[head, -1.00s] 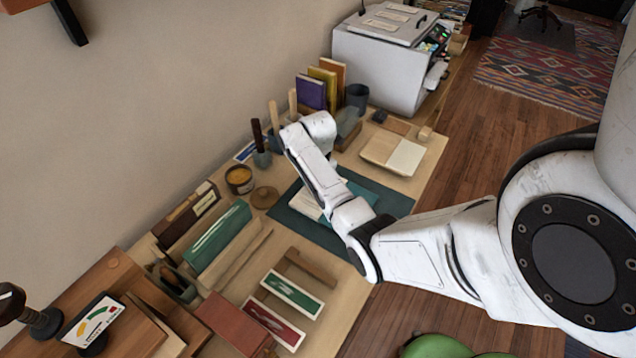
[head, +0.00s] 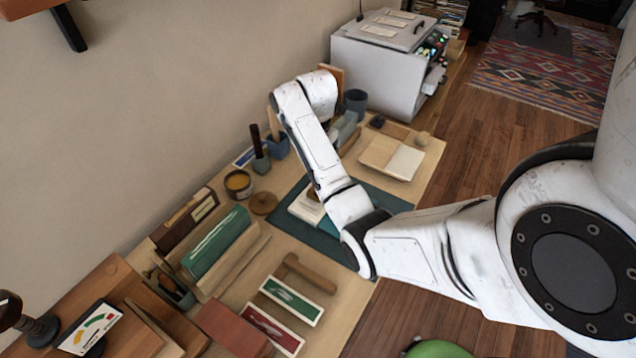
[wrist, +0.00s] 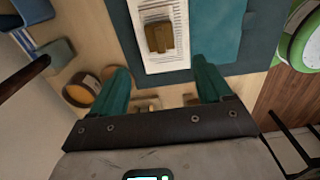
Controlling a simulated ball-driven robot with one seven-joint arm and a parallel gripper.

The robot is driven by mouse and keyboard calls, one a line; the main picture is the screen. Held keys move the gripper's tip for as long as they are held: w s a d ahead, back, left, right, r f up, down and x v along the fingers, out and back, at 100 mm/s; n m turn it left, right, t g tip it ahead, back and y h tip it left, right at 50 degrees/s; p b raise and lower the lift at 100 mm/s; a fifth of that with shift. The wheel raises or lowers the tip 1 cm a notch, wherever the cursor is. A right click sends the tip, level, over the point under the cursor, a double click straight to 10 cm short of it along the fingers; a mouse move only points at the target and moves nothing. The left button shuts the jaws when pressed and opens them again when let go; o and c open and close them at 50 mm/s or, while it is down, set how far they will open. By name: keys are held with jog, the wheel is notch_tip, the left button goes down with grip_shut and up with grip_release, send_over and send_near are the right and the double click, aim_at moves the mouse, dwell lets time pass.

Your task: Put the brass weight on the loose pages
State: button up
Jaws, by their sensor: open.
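The brass weight (wrist: 160,37) is a small brownish-gold block. In the wrist view it sits on the white printed loose pages (wrist: 158,63), inside their outline. The pages lie on a teal mat (wrist: 262,40). In the head view the pages (head: 306,208) show partly beside my arm, and the weight is hidden there. My gripper (wrist: 160,78) is open, with its two teal fingers apart and nothing between them. The weight lies beyond the fingertips, clear of both. The head view hides the gripper behind my arm.
A round tin (head: 238,184) and a wooden disc (head: 263,203) stand left of the mat. A dark-handled tool (head: 257,145) stands upright behind them. An open book (head: 391,157) lies right of my arm. A green book roll (head: 217,243) and framed covers (head: 291,300) fill the front.

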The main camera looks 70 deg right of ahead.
jog(key=s+a+f+m, duration=0.1)
jog(key=a+f+m, duration=0.3)
jog(key=a, duration=0.7)
jog(key=a+f+m, duration=0.4)
jog(key=a, duration=0.6)
jog(key=s+a+m, duration=0.2)
jog(key=s+a, duration=0.1)
jog(key=s+a+r+m, duration=0.1)
jog(key=s+a+m, duration=0.2)
jog(key=s+a, duration=0.1)
jog(key=s+a+m+t, duration=0.1)
jog(key=s+a+m, duration=0.2)
jog(key=s+a, duration=0.1)
jog(key=shift+r, duration=0.2)
